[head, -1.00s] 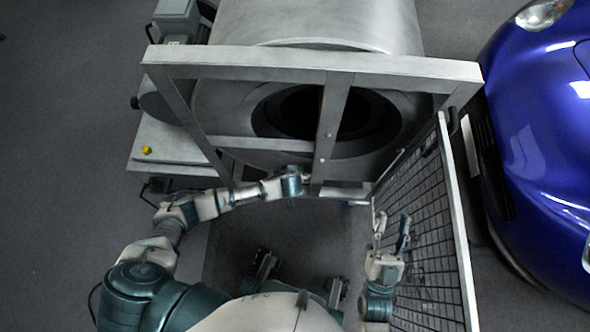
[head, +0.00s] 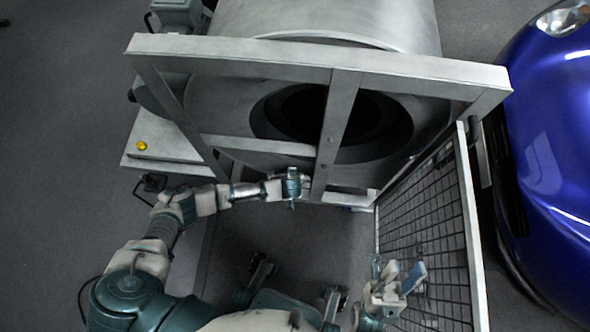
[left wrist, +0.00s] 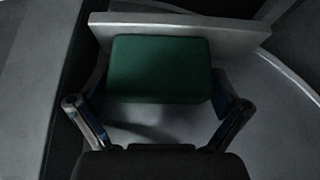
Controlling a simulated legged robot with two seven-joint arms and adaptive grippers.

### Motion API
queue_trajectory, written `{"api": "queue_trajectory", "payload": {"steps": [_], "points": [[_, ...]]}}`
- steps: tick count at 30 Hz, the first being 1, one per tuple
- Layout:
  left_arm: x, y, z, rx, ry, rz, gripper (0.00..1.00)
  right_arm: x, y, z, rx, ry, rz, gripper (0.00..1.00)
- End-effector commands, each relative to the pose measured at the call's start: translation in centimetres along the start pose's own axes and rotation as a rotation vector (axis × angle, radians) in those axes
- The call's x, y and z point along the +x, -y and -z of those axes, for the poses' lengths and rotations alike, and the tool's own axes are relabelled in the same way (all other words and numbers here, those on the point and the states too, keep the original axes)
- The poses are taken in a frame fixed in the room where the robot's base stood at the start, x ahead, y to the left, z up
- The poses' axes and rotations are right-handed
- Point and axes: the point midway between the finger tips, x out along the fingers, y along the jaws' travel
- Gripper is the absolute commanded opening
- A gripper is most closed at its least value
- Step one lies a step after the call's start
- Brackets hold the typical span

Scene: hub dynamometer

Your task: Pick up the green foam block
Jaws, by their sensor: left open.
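The green foam block (left wrist: 160,69) shows in the left wrist view as a dark green rounded block, against a pale metal bar. My left gripper (left wrist: 158,106) is open, with one finger to each side of the block's near edge. The block does not look clamped; whether a finger touches it I cannot tell. In the head view my left gripper (head: 293,186) is at the frame below the drum opening, and I cannot make out the block there. My right gripper (head: 402,274) is open and empty near the mesh panel, its two fingers apart.
A grey metal frame (head: 330,72) stands before the big drum (head: 222,112). A mesh panel (head: 425,220) closes off the right side, close to my right gripper. A blue car (head: 555,150) stands beyond it. A yellow button (head: 141,146) sits on the left plinth. Floor at left is clear.

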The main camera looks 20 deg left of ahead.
Motion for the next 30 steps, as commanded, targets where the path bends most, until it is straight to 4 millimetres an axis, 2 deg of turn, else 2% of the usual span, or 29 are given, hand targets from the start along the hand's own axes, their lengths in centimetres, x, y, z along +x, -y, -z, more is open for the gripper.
{"api": "queue_trajectory", "payload": {"steps": [2, 5, 6, 16, 21, 22, 26, 30], "points": [[-0.1, 0.0, 0.1, 0.000, -0.001, 0.000, 0.97, 0.1, 0.0, 0.1, 0.000, 0.000, 0.000, 0.40], [-0.1, 0.0, 0.1, 0.000, -0.001, 0.000, 0.72, 0.1, -0.1, -0.2, 0.000, 0.003, 0.000, 0.40], [0.0, 0.0, 0.1, 0.000, 0.000, 0.000, 0.69, 0.1, -0.1, -0.3, 0.000, 0.002, 0.000, 0.40], [-0.1, 0.0, 0.0, 0.000, 0.001, 0.001, 0.69, 0.2, 0.0, -0.1, 0.000, -0.001, 0.001, 0.40], [-1.2, 0.0, 0.3, -0.001, -0.001, 0.000, 0.69, 1.1, 0.2, 0.9, 0.000, -0.019, 0.004, 0.40], [-1.5, -0.1, 0.5, -0.002, -0.003, -0.001, 0.69, 0.8, 0.2, 1.1, 0.000, -0.007, -0.001, 0.40], [-3.7, -0.1, 1.8, -0.002, -0.006, -0.002, 0.69, 1.0, 0.4, 0.2, -0.008, 0.122, -0.002, 0.40], [-4.9, -0.1, 2.5, -0.001, -0.004, -0.001, 0.69, 1.1, 0.1, -2.5, -0.019, 0.283, -0.001, 0.40]]}}
